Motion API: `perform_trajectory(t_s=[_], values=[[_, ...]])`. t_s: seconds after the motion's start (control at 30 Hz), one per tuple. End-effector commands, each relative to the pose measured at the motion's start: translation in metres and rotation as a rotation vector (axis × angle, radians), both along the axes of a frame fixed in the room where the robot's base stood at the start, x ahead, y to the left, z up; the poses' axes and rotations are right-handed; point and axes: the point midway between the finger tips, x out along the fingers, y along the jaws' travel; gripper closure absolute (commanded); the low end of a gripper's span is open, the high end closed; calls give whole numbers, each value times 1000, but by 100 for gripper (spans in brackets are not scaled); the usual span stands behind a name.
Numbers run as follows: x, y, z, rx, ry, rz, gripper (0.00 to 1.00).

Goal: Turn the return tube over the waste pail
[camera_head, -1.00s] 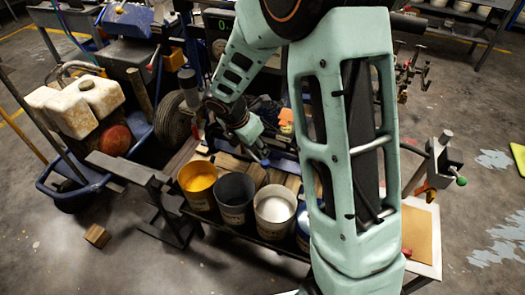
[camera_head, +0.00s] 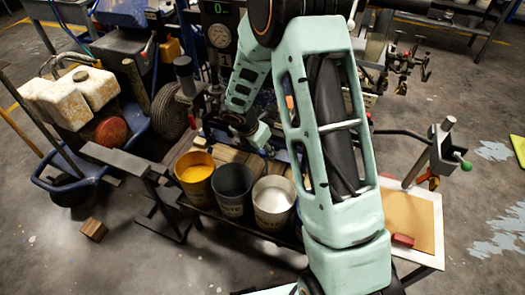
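Several pails stand in a row on a low bench: one with yellow paint (camera_head: 195,181), a dark grey one (camera_head: 233,190) and one with white contents (camera_head: 273,203). I cannot tell for sure which is the waste pail. My gripper (camera_head: 264,140) is small and partly hidden at the end of my arm, behind the pails, near the machine. Its fingers are too unclear to tell open from shut. I cannot make out the return tube with certainty; my large arm links cover the middle of the view.
A board (camera_head: 410,220) with a red object (camera_head: 402,240) lies right of my arm. A bracket with a green knob (camera_head: 466,166) stands beyond it. A blue cart with a whitish tank (camera_head: 70,100) is at left. A wooden block (camera_head: 93,229) lies on open floor.

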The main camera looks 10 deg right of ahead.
Motion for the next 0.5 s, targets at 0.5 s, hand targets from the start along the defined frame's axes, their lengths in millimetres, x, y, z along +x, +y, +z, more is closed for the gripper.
perform_trajectory(t_s=[0.5], values=[[0,0,0,0,0,0,100]])
